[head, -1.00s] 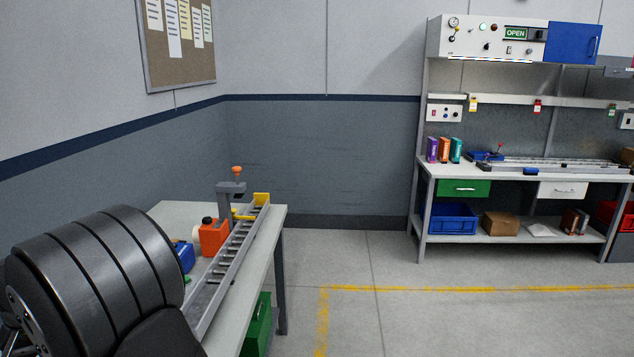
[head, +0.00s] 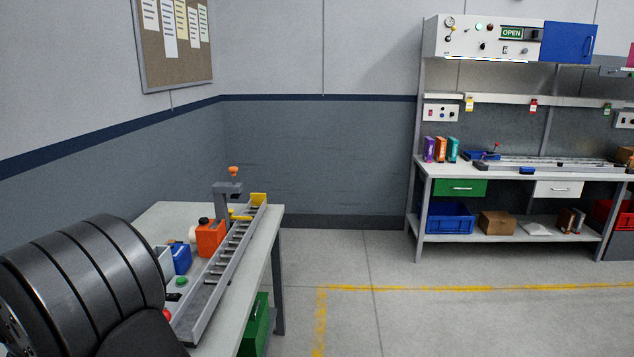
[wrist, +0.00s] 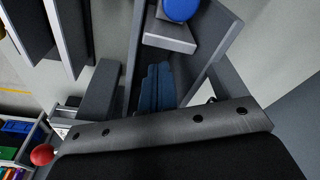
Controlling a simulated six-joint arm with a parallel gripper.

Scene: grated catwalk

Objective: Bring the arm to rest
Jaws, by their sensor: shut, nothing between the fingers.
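My arm (head: 80,285) shows in the head view as a dark, ribbed, rounded link at the lower left, in front of the near bench. My gripper is outside the head view. In the wrist view my gripper (wrist: 159,76) shows as narrow, dark bluish fingers together, beyond a dark bolted bar, with nothing seen between them. Grey metal parts and a block with a blue round top (wrist: 181,8) lie beyond the fingers; I cannot tell how far off they are.
The near bench (head: 262,238) carries a grey roller track (head: 228,262), an orange container (head: 210,238) and a blue box (head: 181,259). A red ball (wrist: 42,154) shows in the wrist view. A far workbench (head: 510,172) stands right. The floor between is clear.

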